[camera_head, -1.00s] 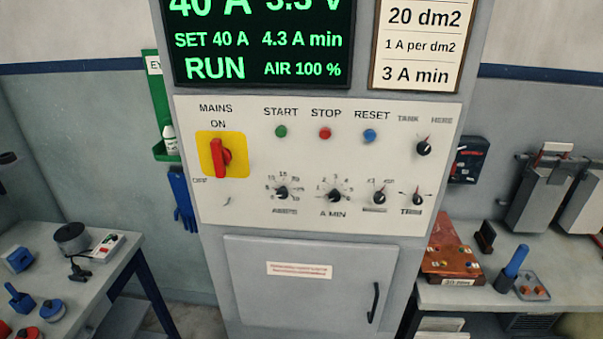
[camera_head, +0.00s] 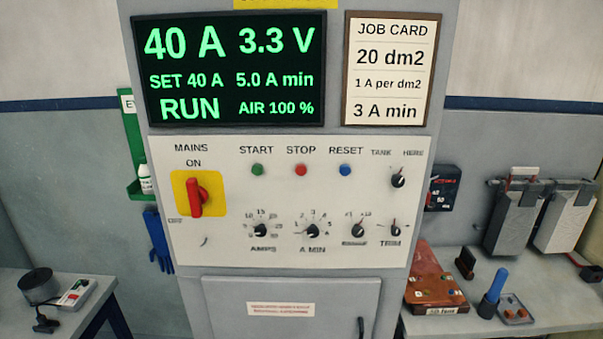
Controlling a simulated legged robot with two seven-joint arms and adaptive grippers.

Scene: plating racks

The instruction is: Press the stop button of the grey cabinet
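The grey cabinet (camera_head: 300,278) stands upright in the middle of the head view. Its red stop button (camera_head: 301,170) sits on the white control panel (camera_head: 230,245), under the label STOP. The green start button (camera_head: 257,170) is to its left and the blue reset button (camera_head: 345,170) to its right. The display (camera_head: 237,68) above reads 40 A, 3.3 V, SET 40 A, 5.0 A min, RUN and AIR 100 %. The job card (camera_head: 392,70) reads 20 dm2, 1 A per dm2, 3 A min. Neither of my grippers is in view.
A red mains switch (camera_head: 196,194) on a yellow plate and several black knobs share the panel. A left table (camera_head: 60,320) holds a dark round object (camera_head: 40,285). A right bench (camera_head: 560,300) holds a brown block (camera_head: 437,280) and a blue-handled tool (camera_head: 494,290).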

